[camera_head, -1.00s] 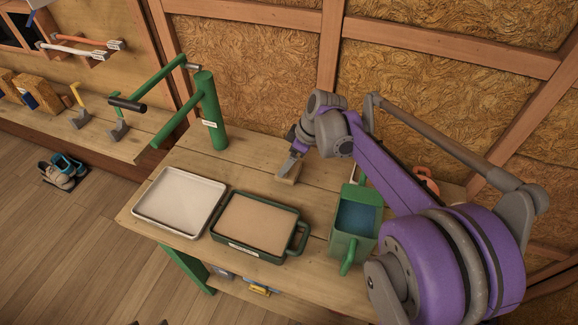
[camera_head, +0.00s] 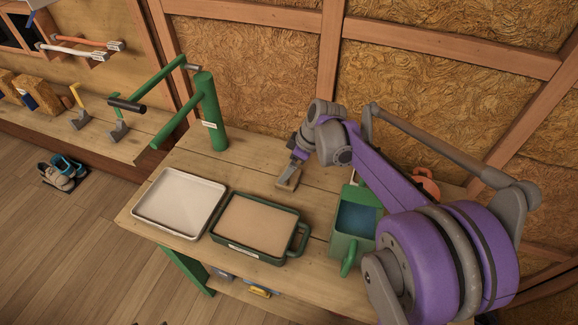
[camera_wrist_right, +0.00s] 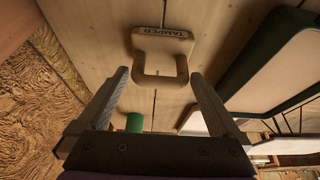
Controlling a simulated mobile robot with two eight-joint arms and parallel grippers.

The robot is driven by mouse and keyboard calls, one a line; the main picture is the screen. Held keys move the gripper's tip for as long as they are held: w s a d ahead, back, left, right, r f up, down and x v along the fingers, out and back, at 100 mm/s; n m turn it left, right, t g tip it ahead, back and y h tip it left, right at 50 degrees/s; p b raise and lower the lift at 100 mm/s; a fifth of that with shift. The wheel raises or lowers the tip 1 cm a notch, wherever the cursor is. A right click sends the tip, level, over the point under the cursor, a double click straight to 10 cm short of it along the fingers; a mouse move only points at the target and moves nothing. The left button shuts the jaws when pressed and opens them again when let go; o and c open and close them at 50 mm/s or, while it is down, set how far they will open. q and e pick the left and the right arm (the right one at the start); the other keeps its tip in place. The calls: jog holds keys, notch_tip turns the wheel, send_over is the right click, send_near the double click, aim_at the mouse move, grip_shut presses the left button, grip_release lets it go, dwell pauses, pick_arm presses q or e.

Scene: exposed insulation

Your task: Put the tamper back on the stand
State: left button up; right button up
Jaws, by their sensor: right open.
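A small wooden piece lettered TAMPER (camera_wrist_right: 162,50) lies on the bench ahead of my right gripper in the right wrist view. It has a squared loop or opening facing me. I cannot tell whether it is the tamper or its stand, and no other tamper or stand is clear to see. The piece also shows in the head view (camera_head: 288,183), just below the fingers. My right gripper (camera_wrist_right: 160,85) is open and empty; its fingers are apart from the piece, one to each side of its near end. In the head view my right gripper (camera_head: 292,167) hangs over the bench's back half. My left gripper is out of view.
A sand-filled green tray (camera_head: 300,238) and a white tray (camera_head: 137,207) lie at the bench's front. A green lever post (camera_head: 209,125) stands at the back left. An insulated wall is behind.

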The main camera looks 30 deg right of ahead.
jog(key=p+v, duration=0.1)
jog(key=v, duration=1)
jog(key=shift+r, duration=0.2)
jog(key=shift+s, duration=0.1)
